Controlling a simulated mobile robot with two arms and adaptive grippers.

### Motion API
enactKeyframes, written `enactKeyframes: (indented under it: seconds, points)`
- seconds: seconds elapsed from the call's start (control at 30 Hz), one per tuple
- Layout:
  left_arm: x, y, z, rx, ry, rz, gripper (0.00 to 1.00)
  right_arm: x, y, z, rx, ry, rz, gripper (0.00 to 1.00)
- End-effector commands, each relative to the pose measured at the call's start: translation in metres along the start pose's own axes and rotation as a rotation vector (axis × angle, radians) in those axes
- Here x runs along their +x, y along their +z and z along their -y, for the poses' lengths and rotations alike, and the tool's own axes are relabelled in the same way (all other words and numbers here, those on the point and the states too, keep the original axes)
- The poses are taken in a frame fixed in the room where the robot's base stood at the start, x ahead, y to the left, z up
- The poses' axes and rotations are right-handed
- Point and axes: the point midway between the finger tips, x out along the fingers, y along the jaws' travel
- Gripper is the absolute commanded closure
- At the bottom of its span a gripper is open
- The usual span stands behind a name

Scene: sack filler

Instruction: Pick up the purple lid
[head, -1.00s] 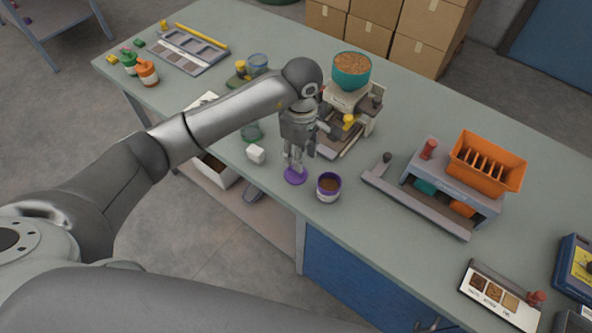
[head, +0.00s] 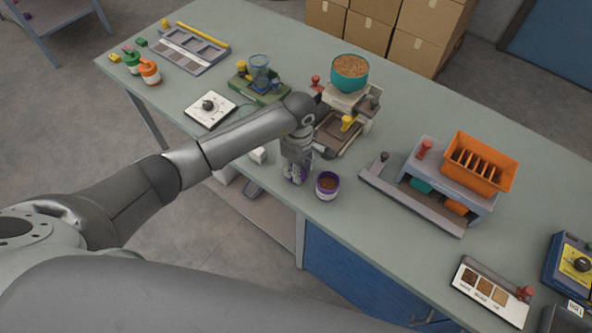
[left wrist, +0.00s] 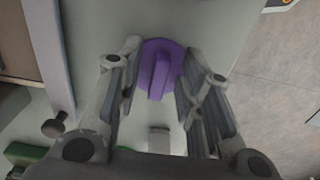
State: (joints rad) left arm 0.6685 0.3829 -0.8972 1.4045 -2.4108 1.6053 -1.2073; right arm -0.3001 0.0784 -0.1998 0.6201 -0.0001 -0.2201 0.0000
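The purple lid is a round disc with a raised bar grip, lying flat on the bench in the left wrist view (left wrist: 172,57). My left gripper (left wrist: 161,62) is open, with one finger on each side of the lid's bar and visible gaps between. In the head view my left gripper (head: 295,178) points down at the bench's near edge and hides nearly all of the lid. A purple-rimmed cup (head: 327,187) with brown contents stands uncovered just right of the gripper. My right gripper is not in view.
A white block (head: 258,155) sits left of the gripper. A machine with a teal bowl (head: 350,73) of grain stands behind it. A grey rail fixture with an orange bin (head: 480,162) is to the right. A dial panel (head: 210,108) lies left, beyond the forearm.

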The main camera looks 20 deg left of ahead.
Motion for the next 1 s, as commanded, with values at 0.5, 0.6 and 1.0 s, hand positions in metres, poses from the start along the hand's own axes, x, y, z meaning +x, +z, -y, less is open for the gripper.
enactKeyframes:
  seconds: [0.5,0.6,1.0]
  points:
    - [-0.001,0.000,0.000,0.000,0.000,0.000,1.00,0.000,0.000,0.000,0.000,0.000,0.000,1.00]
    - [-0.002,0.000,0.000,0.000,0.000,0.000,1.00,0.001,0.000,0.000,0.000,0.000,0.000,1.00]
    - [-0.046,0.006,0.011,0.003,0.004,-0.001,1.00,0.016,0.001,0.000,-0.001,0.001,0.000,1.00]
